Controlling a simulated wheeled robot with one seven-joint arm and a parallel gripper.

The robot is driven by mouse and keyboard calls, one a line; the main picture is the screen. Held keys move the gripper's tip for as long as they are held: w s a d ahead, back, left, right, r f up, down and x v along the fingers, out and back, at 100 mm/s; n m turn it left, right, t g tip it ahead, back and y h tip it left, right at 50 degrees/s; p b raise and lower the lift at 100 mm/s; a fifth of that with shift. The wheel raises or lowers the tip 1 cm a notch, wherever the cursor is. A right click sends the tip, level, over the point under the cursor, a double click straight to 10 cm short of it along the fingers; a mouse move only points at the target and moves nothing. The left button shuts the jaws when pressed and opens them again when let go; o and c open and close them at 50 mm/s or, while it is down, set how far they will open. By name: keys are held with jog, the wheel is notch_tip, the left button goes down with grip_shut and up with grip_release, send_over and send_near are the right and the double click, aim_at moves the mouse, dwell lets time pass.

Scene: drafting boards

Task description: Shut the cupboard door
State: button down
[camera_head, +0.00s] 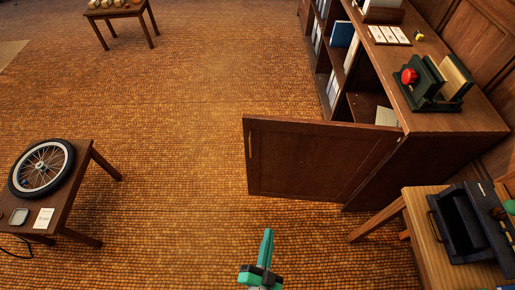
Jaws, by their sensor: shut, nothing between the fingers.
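The cupboard door (315,158) is a dark brown wooden panel. It stands wide open, swung out to the left from the near end of the long cupboard (440,122). A slim light handle (250,145) shows near its free left edge. My gripper (267,240) is teal and black, at the bottom middle of the view. It is shut and empty, in front of the door and apart from it, with bare floor showing between them. Part of the inside of the cupboard shows behind the door; the door's lower hinge area meets the cupboard's near corner.
A table with a spoked wheel (42,168) stands at the left. A wooden bench (427,236) with a dark box (468,225) is at the lower right, close to the cupboard. A small table (118,12) is far back. The floor (190,120) left of the door is clear.

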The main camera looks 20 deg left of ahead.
jog(key=w+a+f+m, duration=0.2)
jog(key=w, duration=0.3)
jog(key=w+a+f+m, duration=0.2)
jog(key=w, duration=0.3)
jog(key=m+t+y, duration=0.1)
jog(key=m+y, duration=0.1)
jog(key=m, duration=0.4)
send_near(259, 141)
jog(key=w, duration=0.2)
jog(key=w+a, duration=0.1)
jog(key=w, duration=0.2)
jog(key=shift+f, duration=0.1)
jog(key=shift+w, duration=0.65)
